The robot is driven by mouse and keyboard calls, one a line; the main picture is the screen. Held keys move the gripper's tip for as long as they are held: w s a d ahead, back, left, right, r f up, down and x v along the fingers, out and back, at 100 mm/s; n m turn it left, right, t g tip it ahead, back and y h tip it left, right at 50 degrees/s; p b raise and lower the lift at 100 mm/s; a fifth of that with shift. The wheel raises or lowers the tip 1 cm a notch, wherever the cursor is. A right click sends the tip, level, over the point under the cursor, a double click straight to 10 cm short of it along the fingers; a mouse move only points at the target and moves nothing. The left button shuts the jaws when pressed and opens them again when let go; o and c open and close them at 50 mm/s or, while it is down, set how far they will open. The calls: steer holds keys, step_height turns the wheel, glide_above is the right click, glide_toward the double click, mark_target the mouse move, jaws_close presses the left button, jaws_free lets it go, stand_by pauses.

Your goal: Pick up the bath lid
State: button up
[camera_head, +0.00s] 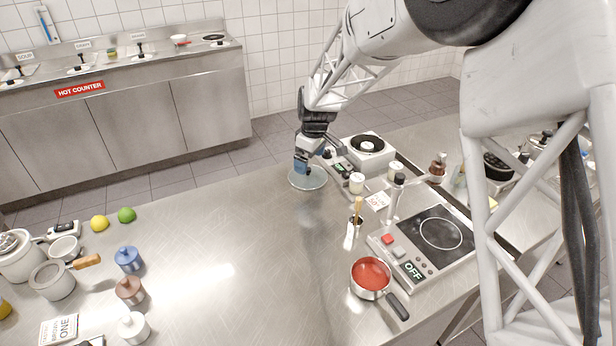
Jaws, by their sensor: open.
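A clear, round, glass-like lid or dish (311,184), which looks like the bath lid, lies at the far edge of the steel table. My gripper (301,168) points down directly over it, with blue parts at its end. The gripper is open, and its fingers overlap the clear disc in the picture. I cannot tell whether they touch it. The gripper hides the middle of the disc, including any knob.
A white appliance (377,157) and several small jars stand just right of the disc. The table's middle is clear. Coloured canisters (129,260) stand at left.

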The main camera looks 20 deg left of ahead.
mark_target(308, 173)
steer(key=shift+a+f, duration=0.15)
steer(key=shift+f, duration=0.95)
steer(key=shift+a+f, duration=0.15)
steer(key=shift+f, duration=0.9)
